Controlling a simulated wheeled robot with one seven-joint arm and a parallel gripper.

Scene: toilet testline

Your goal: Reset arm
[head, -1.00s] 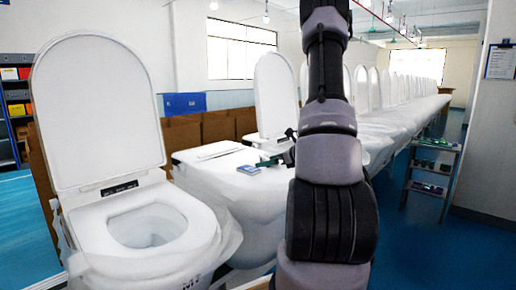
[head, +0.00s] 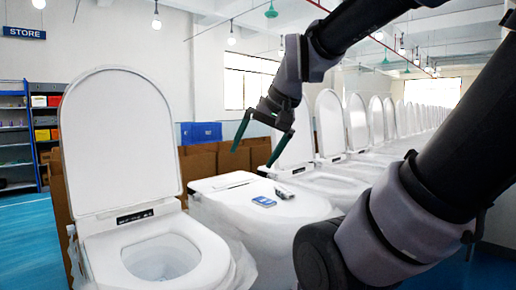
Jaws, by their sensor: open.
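My gripper (head: 256,140) hangs in the air above the second toilet, its two green fingers spread apart with nothing between them. My arm (head: 420,190) comes in from the right and arches over the row, hiding part of the right side. The nearest toilet (head: 160,235) stands at the left with its lid (head: 118,140) raised and its bowl visible. The second toilet (head: 265,215) has a flat white top, on which lie a small blue item (head: 263,201) and a small grey-and-dark item (head: 285,193).
A long row of toilets with raised lids (head: 331,124) runs back to the right. Brown cartons (head: 228,157) and a blue box (head: 201,132) stand behind. Shelves (head: 16,140) stand at the far left under a STORE sign (head: 24,33). Blue floor (head: 28,235) is clear at the left.

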